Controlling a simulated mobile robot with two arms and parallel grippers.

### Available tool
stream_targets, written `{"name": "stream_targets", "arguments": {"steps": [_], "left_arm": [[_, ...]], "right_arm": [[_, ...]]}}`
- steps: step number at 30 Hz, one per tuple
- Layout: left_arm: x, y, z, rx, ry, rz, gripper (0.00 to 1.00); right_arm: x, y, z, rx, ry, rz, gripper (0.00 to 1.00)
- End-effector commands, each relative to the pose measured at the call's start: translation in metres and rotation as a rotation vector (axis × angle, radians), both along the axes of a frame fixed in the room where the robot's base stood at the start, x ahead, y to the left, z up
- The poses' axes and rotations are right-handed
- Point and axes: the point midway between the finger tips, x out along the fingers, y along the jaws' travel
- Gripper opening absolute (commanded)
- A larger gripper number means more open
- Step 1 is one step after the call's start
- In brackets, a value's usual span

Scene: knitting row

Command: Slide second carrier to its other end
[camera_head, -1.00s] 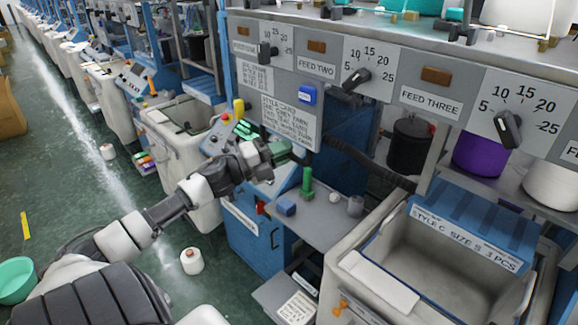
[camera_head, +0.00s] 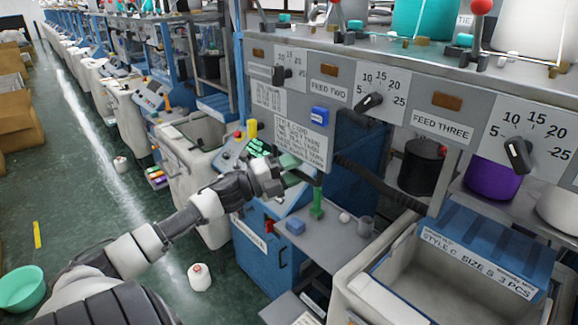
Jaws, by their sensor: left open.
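On the shelf top above the feed panels, small dark blocks and brass-coloured blocks sit along the edge. One dark block (camera_head: 478,57) stands at the upper right, near a lever with a red ball knob (camera_head: 481,6). A second red knob is cut by the top edge. I cannot tell for sure which block is the second carrier. My left gripper (camera_head: 292,172) is open and empty, in front of the control console, well below and left of that shelf edge. My right gripper is not in view.
The FEED TWO (camera_head: 330,84) and FEED THREE (camera_head: 442,127) panels with dials hang below the shelf. A grey side tray (camera_head: 330,240) holds a green peg and blue block. A grey bin (camera_head: 400,270) stands lower right.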

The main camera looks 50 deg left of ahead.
Motion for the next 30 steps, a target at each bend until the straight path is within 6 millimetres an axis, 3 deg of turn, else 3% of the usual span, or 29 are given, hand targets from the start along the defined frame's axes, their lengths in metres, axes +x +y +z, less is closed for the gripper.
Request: {"name": "stream_targets", "arguments": {"steps": [7, 21, 30], "left_arm": [[-0.018, 0.008, -0.009, 0.001, 0.004, 0.001, 0.41], [-0.085, 0.039, -0.020, -0.001, 0.000, 0.001, 0.41], [-0.096, 0.044, -0.018, 0.000, -0.003, -0.001, 0.41]], "right_arm": [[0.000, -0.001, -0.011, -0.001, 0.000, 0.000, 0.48], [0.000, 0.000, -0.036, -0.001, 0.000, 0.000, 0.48], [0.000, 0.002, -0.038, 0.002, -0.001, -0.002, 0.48]]}}
